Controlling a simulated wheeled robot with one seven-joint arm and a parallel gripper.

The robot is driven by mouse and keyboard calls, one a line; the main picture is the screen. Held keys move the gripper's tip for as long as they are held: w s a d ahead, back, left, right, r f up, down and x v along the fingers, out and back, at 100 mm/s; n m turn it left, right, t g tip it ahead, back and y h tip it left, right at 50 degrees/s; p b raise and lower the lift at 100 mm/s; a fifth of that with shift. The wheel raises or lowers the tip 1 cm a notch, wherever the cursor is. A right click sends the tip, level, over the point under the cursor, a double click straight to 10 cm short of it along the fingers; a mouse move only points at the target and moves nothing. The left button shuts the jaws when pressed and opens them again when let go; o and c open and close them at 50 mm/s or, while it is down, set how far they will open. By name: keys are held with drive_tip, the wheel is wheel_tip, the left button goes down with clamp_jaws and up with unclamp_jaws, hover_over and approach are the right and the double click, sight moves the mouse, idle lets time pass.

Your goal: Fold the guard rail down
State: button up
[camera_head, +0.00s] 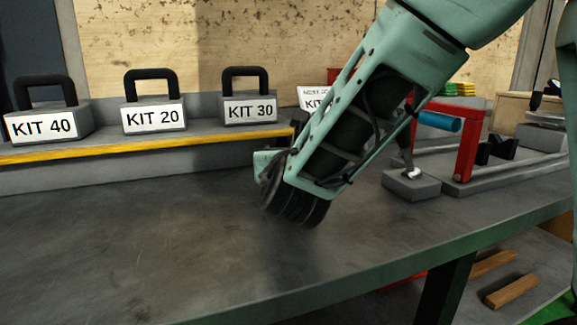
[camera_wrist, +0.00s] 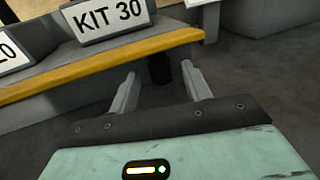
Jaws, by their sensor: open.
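A red frame (camera_head: 468,145) with a blue grip (camera_head: 439,121) stands upright at the right of the bench in the head view; it looks like the guard rail, raised. My arm hides part of its left side. My gripper (camera_wrist: 160,88) is open and empty in the wrist view, with its two fingers apart. It is left of the red frame, low over the bench, and faces the shelf with the kit boxes. In the head view my arm hides the fingers. The wrist view does not show the red frame.
A yellow-edged shelf (camera_head: 150,146) holds the KIT 40 (camera_head: 45,124), KIT 20 (camera_head: 153,117) and KIT 30 (camera_head: 250,109) boxes. A small dark cylinder (camera_wrist: 159,69) stands beyond my fingers. A grey block (camera_head: 411,186) sits left of the red frame. The bench's front left (camera_head: 130,250) is clear.

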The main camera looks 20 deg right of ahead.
drive_tip(key=p+v, duration=0.1)
drive_tip(key=v, duration=1.3)
drive_tip(key=shift+s, duration=0.15)
